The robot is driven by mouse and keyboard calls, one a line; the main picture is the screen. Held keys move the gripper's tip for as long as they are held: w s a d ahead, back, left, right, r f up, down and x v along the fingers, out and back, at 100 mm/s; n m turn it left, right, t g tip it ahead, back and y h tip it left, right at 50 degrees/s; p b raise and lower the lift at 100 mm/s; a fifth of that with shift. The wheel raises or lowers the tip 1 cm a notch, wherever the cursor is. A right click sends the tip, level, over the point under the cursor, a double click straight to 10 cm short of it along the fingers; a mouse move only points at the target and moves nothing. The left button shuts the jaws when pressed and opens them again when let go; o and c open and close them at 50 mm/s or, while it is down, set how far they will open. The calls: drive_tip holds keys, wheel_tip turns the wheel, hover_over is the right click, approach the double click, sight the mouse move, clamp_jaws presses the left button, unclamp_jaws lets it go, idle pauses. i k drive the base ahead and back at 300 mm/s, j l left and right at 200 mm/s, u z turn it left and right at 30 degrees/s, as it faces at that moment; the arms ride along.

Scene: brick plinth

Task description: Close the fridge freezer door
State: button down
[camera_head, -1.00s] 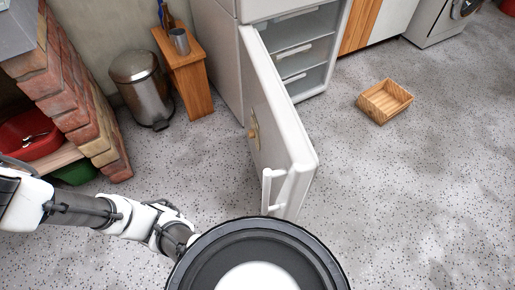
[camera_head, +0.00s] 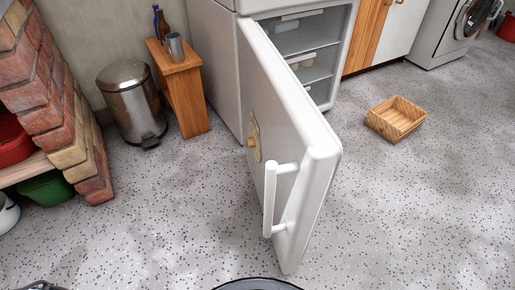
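The white freezer door (camera_head: 287,125) stands wide open, swung out toward me from the lower part of the fridge freezer (camera_head: 216,62). Its outer face, turned to the left, carries a white vertical bar handle (camera_head: 269,200) near the free edge and a small round tan item. The freezer compartment (camera_head: 306,52) shows shelves or drawers inside, partly hidden by the door. My gripper is not in view.
A steel pedal bin (camera_head: 131,100) and a small wooden stand (camera_head: 184,92) with a metal cup are left of the fridge. A brick plinth (camera_head: 62,110) is at the left. A wooden crate (camera_head: 396,119) lies on the floor at the right. The speckled floor around the door is clear.

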sight(294, 163)
drive_tip(key=k+j+z, duration=0.1)
drive_tip(key=j, duration=0.35)
drive_tip(key=k+j+z, duration=0.1)
drive_tip(key=k+j, duration=0.15)
drive_tip(key=j, duration=0.15)
drive_tip(key=k+j, duration=0.2)
drive_tip(key=j, duration=0.2)
drive_tip(key=i+z, duration=0.05)
